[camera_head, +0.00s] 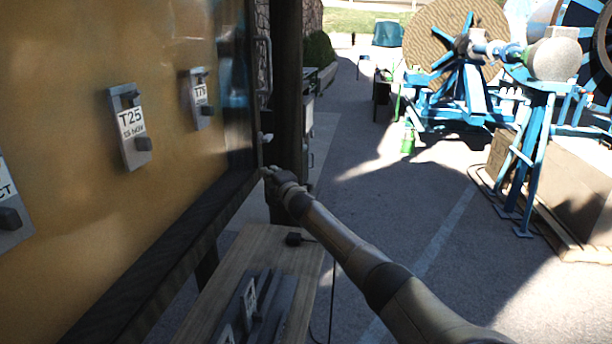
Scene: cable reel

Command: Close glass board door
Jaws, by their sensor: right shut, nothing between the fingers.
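The board (70,70) fills the left side of the head view, with a yellow-brown face and a dark frame. What looks like its glass door (238,90) shows at the board's right end, steeply angled, with bluish reflections and a dark edge. A metal handle (268,62) stands beside that edge. How far the door is open I cannot tell. My right gripper (268,176) is shut and empty, at the lower right corner of the dark frame, close to or touching it. The fingertips are small and partly unclear. My left gripper is not in view.
Labelled holders, including T25 (130,125) and T75 (200,97), sit on the board. A wooden bench (240,262) stands below it, and a dark post (288,90) rises behind the gripper. Cable reel machinery (455,95) stands at the back right. Open pavement (400,210) lies between.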

